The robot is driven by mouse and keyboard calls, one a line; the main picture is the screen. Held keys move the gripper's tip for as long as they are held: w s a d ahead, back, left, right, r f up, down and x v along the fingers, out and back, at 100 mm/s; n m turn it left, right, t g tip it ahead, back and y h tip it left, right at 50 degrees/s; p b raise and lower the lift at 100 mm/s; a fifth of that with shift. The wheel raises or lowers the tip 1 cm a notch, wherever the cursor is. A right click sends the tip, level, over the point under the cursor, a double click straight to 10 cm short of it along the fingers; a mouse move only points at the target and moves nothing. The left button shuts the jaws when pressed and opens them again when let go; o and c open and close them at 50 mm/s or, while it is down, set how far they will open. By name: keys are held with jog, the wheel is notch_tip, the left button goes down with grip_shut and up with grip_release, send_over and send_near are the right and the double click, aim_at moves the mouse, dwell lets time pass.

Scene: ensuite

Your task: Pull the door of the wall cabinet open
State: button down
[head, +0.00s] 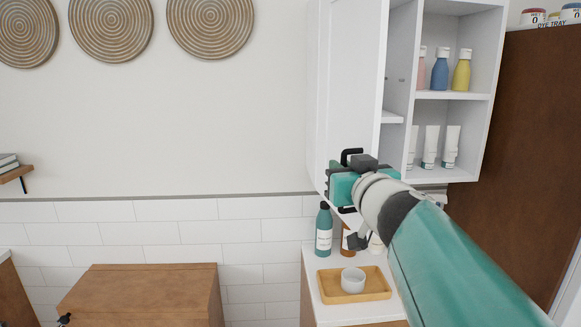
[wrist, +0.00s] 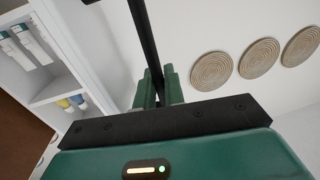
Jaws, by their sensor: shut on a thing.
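The white wall cabinet (head: 487,98) hangs at the right in the head view. Its door (head: 347,75) stands swung out on the left side, with the shelves inside showing. My gripper (head: 340,183) is at the lower part of the door. The black bar handle (head: 351,153) shows just above it. In the wrist view my gripper (wrist: 158,88) has its green fingers closed around the handle (wrist: 142,35). The arm hides most of the handle in the head view.
Bottles (head: 440,70) and white tubes (head: 431,147) stand on the cabinet shelves. Below, a counter holds a teal bottle (head: 324,230) and a wooden tray (head: 375,286) with a cup. A brown tall panel (head: 533,150) is at right.

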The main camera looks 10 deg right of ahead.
jog(key=c, duration=1.9)
grip_release()
jog(key=s, duration=1.3)
jog(key=shift+s+d, duration=0.25)
jog(key=shift+s, duration=0.15)
jog(key=s+a+f+g+y, duration=0.15)
jog(key=a+f+g, duration=0.3)
jog(key=f, duration=0.55)
jog(key=s+a+f+g+y, duration=0.15)
jog(key=a+f+g, duration=0.3)
jog(key=f, duration=0.55)
jog(key=s+d+f+g+h, duration=0.1)
jog(key=f, duration=0.1)
jog(key=s+d+f+g+h, duration=0.1)
jog(key=f, duration=0.1)
jog(key=s+d+f+g+h, duration=0.1)
jog(key=s+f, duration=0.1)
jog(key=shift+s+d+h, duration=0.1)
jog(key=shift+h, duration=0.2)
